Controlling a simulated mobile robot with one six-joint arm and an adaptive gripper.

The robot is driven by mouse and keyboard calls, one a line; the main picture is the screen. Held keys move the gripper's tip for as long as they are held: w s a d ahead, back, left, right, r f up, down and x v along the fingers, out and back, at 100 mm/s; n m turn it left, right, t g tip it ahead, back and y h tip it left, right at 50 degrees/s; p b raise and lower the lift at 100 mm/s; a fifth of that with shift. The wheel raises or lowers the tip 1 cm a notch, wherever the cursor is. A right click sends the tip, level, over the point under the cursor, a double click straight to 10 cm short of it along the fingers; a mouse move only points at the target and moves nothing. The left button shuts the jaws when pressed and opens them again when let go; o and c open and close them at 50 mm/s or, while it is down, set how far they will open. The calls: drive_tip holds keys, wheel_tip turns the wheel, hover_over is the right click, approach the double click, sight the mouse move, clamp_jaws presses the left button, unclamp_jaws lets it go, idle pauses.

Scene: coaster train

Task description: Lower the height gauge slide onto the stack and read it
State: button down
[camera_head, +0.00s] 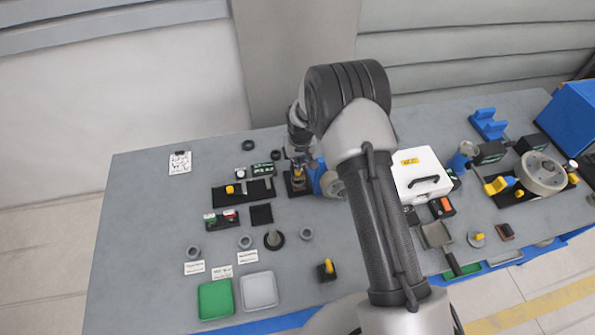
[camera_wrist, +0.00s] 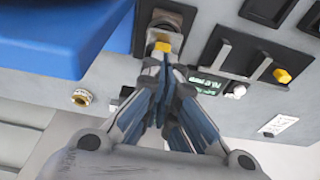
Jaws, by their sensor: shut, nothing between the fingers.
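A small upright stand with a yellow part (camera_head: 298,173), which looks like the height gauge, stands on a dark base left of my arm. In the wrist view its yellow part (camera_wrist: 163,47) is right at my fingertips, with the dark base (camera_wrist: 160,18) beyond. My gripper (camera_wrist: 164,62) is shut and empty, its tips at or just in front of the yellow part; I cannot tell if they touch. In the head view my gripper is small and mostly hidden by my arm. I cannot make out the stack or a reading.
A black fixture with a yellow knob (camera_head: 230,189) and a green-lit display (camera_head: 263,168) stand to the left. A blue object (camera_wrist: 60,40) is close beside my gripper. A white case (camera_head: 421,175) stands to the right. The table's far left is mostly clear.

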drive_tip(key=shift+f+b, duration=1.55)
drive_tip(key=shift+f, duration=0.2)
drive_tip(key=shift+r+p, duration=1.9)
drive_tip(key=shift+r, duration=2.65)
drive_tip(key=s+d+r+m+t+b, duration=0.1)
drive_tip(key=s+d+r+b, duration=0.4)
drive_tip(key=r, duration=0.3)
drive_tip(key=s+d+r+b, duration=0.2)
drive_tip(key=s+r+b, duration=0.2)
drive_tip(key=s+r, duration=0.45)
drive_tip(key=s+d+f+b, duration=0.1)
drive_tip(key=s+d+b, duration=0.1)
drive_tip(key=s, duration=0.6)
drive_tip(key=s+d+f+t+b, duration=0.1)
drive_tip(key=s+b, duration=0.3)
drive_tip(key=s, duration=0.4)
drive_tip(key=s+d+f+m+b, duration=0.1)
drive_tip(key=s+d+b, duration=0.1)
drive_tip(key=s, duration=0.6)
drive_tip(key=shift+d+b, duration=0.3)
drive_tip(key=shift+b, duration=0.15)
